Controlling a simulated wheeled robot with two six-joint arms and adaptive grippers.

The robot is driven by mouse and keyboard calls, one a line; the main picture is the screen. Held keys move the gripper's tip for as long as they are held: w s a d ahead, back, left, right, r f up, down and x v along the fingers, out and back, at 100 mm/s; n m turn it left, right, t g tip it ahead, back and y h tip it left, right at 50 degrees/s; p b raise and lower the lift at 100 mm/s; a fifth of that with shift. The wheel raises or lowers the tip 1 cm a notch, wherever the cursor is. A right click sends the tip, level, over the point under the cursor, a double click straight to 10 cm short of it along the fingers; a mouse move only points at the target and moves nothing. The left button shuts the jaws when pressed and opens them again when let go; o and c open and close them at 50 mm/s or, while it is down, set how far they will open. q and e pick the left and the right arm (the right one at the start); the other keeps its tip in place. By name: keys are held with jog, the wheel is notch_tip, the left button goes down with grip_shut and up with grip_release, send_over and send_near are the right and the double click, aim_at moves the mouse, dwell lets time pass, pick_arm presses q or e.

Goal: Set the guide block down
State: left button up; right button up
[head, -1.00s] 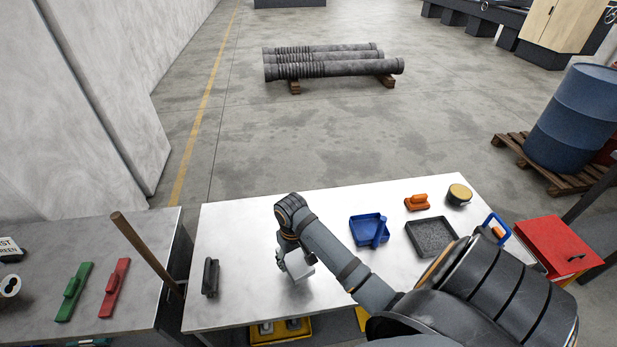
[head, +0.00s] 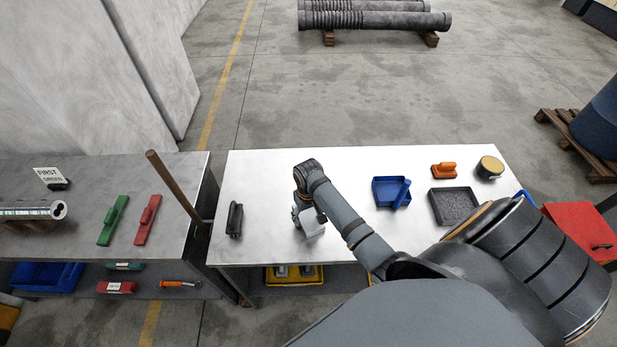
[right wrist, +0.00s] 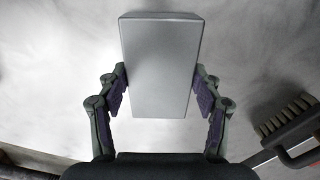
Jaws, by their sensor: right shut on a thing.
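The guide block (right wrist: 158,65) is a plain light grey block. In the right wrist view it sits between the two fingers of my right gripper (right wrist: 160,88), which is shut on its sides. In the head view the block (head: 313,229) shows below my right gripper (head: 304,215), over the left part of the white table (head: 262,180). I cannot tell whether the block touches the tabletop. My left gripper is not in view.
A dark brush (head: 235,219) lies left of the block. A blue tray (head: 385,190), a dark grey tray (head: 453,206), an orange tool (head: 443,170) and a round tin (head: 489,168) stand to the right. A wooden pole (head: 175,190) leans at the neighbouring grey bench (head: 85,235).

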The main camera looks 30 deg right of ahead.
aim_at(308, 217)
jog(key=shift+w+r, duration=0.1)
jog(key=o, duration=1.8)
jog(key=shift+s, duration=0.2)
notch_tip(308, 217, up, 12)
jog(key=b, duration=0.1)
